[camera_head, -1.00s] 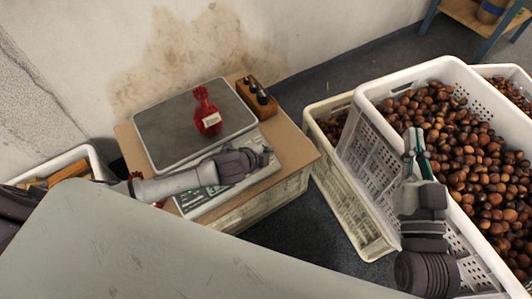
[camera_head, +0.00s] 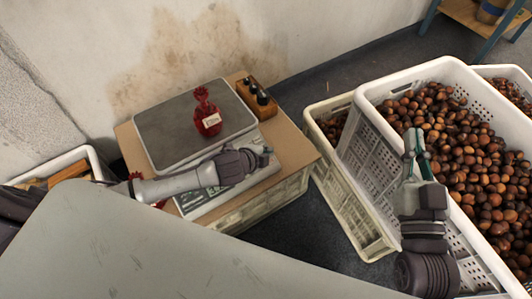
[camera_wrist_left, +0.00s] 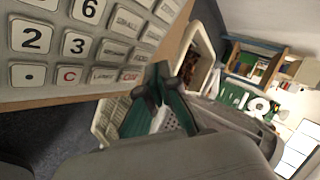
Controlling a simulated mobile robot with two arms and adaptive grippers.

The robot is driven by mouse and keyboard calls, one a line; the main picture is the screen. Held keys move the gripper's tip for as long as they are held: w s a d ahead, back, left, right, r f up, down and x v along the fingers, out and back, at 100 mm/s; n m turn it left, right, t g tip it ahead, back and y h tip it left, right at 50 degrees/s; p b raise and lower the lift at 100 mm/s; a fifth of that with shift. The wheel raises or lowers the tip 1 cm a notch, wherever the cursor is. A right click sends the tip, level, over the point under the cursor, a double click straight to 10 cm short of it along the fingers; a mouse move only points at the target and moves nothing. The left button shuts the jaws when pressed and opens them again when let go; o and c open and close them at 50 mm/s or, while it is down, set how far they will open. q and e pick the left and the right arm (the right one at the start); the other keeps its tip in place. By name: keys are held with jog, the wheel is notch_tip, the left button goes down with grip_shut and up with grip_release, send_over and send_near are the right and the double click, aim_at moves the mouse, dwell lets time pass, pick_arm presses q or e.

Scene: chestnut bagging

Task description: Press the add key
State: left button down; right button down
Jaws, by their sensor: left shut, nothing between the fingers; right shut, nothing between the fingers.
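The scale (camera_head: 160,148) stands on a cardboard-coloured top, with a red net bag (camera_head: 207,120) with a pale label upright on its plate. Its front panel (camera_head: 196,200) is partly covered by my left arm. My left gripper (camera_head: 265,155) is shut and empty over the right end of this panel. In the left wrist view, the keypad (camera_wrist_left: 75,45) shows number keys, a red C key (camera_wrist_left: 70,74) and several worded keys. The fingertips (camera_wrist_left: 155,82) appear close to the worded keys; contact cannot be told. I cannot read which one is the add key. My right gripper (camera_head: 414,142) is shut and empty.
A wooden block with dark weights (camera_head: 257,98) stands beside the scale's plate. A large white crate of chestnuts (camera_head: 360,155) is under my right gripper, with a lower crate (camera_head: 345,215) beside it. Another crate (camera_head: 95,160) is at the left.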

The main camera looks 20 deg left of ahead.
pick_arm(q)
jog(key=shift+f, duration=0.15)
jog(key=shift+w+a+f, duration=0.1)
jog(key=shift+f, duration=0.15)
pick_arm(e)
jog(key=shift+f, duration=0.15)
pick_arm(q)
jog(key=shift+a+f, duration=0.1)
jog(key=shift+f, duration=0.25)
pick_arm(e)
jog(key=shift+r, duration=0.25)
dwell(0.4)
dwell(0.4)
pick_arm(q)
jog(key=shift+r, duration=0.15)
jog(key=shift+r+p, duration=0.15)
jog(key=shift+p, duration=0.25)
jog(key=shift+r+p, duration=0.3)
jog(key=shift+p, duration=0.1)
jog(key=shift+d+r, duration=0.15)
jog(key=shift+d, duration=0.05)
pick_arm(e)
notch_tip(320, 180, down, 8)
jog(key=d+g+h, duration=0.1)
jog(key=g, duration=0.4)
jog(key=shift+s+d+h, duration=0.2)
jog(key=shift+s+h, duration=0.15)
jog(key=shift+h, duration=0.05)
